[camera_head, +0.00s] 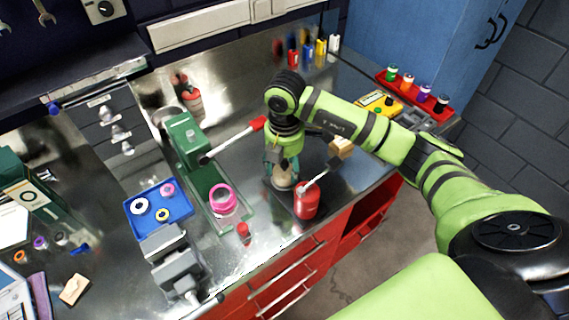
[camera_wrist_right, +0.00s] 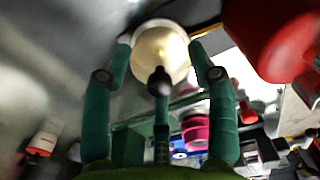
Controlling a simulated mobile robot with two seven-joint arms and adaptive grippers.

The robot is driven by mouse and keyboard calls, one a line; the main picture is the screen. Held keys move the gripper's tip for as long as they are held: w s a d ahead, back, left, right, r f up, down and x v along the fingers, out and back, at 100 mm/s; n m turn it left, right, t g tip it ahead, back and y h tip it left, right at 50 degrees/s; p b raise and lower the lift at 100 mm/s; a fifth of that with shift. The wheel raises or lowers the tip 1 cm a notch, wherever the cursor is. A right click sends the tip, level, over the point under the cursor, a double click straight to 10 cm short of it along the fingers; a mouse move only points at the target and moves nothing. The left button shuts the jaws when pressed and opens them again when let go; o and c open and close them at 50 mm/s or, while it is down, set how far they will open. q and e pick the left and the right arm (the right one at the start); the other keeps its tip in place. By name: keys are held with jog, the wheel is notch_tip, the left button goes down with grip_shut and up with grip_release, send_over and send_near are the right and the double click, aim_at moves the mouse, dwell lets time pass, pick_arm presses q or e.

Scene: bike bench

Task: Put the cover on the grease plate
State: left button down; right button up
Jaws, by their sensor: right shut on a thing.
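My right gripper (camera_head: 283,170) points down over the bench between the green press and the red can. In the right wrist view its green fingers (camera_wrist_right: 162,75) close around a rounded cream cover with a dark knob (camera_wrist_right: 160,80). A pale rim, which looks like the grease plate (camera_wrist_right: 150,24), shows around the cream surface. In the head view the pale piece (camera_head: 283,182) sits low under the fingers, at the bench top. I cannot tell whether cover and plate are touching or aligned. My left gripper is not in view.
A red can (camera_head: 307,203) stands close to the right of the gripper. A red-handled tool (camera_head: 233,139), a blue tray (camera_head: 150,215) and a grey vise (camera_head: 172,262) take up more bench.

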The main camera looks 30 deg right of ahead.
aim_at(285, 163)
jog(key=shift+f, duration=0.35)
jog(key=o, duration=0.8)
jog(key=shift+c, duration=0.2)
jog(key=shift+r+p, duration=4)
jog(key=shift+r, duration=1.6)
jog(key=shift+f, duration=0.1)
